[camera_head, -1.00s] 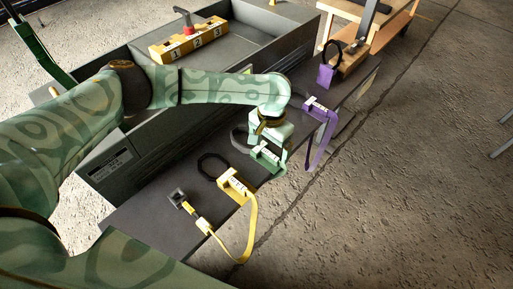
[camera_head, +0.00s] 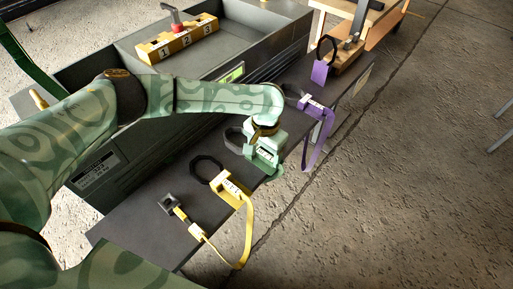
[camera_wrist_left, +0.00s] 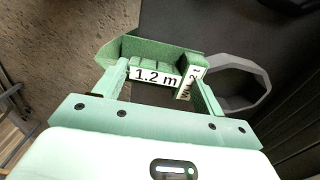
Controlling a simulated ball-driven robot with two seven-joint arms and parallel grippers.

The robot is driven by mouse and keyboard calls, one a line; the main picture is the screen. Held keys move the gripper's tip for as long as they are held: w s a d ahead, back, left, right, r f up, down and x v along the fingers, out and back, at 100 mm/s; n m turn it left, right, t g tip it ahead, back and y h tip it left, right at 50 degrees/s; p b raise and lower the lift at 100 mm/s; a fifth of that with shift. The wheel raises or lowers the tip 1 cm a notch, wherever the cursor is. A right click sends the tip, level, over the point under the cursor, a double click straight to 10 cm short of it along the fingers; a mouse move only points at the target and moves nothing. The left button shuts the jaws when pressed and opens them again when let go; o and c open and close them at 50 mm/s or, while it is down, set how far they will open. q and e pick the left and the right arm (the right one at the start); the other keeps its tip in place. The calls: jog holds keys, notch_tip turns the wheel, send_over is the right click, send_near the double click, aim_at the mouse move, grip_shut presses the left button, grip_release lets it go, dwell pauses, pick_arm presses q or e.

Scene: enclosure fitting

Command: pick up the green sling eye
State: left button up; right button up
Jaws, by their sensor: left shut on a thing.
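The green sling eye (camera_head: 264,157) is at the gripper end of my left arm in the head view, over the dark ledge. It is a green block with a white label, beside a dark ring (camera_head: 235,139). In the left wrist view the green sling eye (camera_wrist_left: 150,47) carries a "1.2 m" label and sits between the fingers. My left gripper (camera_head: 265,147) is shut on it; its fingers (camera_wrist_left: 160,80) flank the block. Whether the block still touches the ledge is hard to tell. My right gripper is not in view.
A yellow sling eye (camera_head: 230,188) with a strap and dark ring lies on the ledge (camera_head: 135,222) nearer me. A purple sling eye (camera_head: 318,106) with a hanging strap is farther along. Behind is a grey enclosure (camera_head: 105,160) with a yellow numbered block (camera_head: 180,41). Open floor lies right.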

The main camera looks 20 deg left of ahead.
pick_arm(q)
jog(key=r+p, duration=0.2)
jog(key=r, duration=0.2)
jog(key=shift+d+r, duration=0.1)
jog(key=shift+d, duration=0.1)
jog(key=d+r+p, duration=0.4)
jog(key=d+r, duration=0.4)
jog(key=d, duration=0.5)
jog(key=shift+s+d+r+p, duration=0.15)
jog(key=shift+d+r+p, duration=0.15)
jog(key=shift+r+p, duration=0.1)
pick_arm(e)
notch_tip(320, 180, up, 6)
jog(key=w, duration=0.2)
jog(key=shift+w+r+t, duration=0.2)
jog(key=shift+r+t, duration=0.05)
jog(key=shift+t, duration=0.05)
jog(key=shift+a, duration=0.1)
